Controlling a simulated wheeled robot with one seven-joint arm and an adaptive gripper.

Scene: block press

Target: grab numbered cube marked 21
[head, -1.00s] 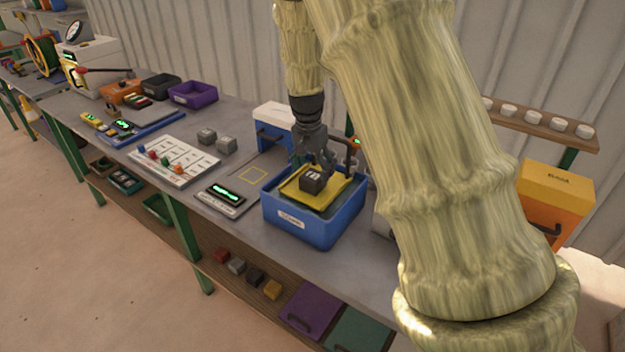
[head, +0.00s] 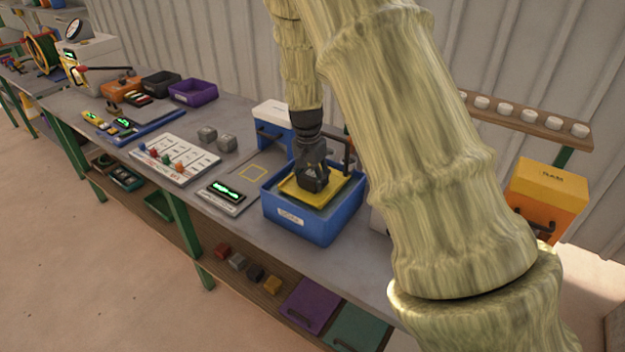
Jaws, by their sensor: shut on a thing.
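My gripper (head: 314,178) points down into the blue bin (head: 300,226) and is shut on a dark cube (head: 313,186). The cube is at the yellow tray (head: 291,191) inside the bin. The gripper's fingers hide most of the cube, and its number cannot be read now. I cannot tell whether the cube still touches the yellow tray. Two grey cubes stand on the bench to the left, one (head: 207,134) a little behind the other (head: 227,143), with markings too small to read.
A display (head: 227,191) with green digits lies left of the bin. A blue-and-white box (head: 272,130) stands behind it. A white board (head: 174,160) with coloured pegs lies further left. Several small blocks sit on the lower shelf. My arm hides the bench right of the bin.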

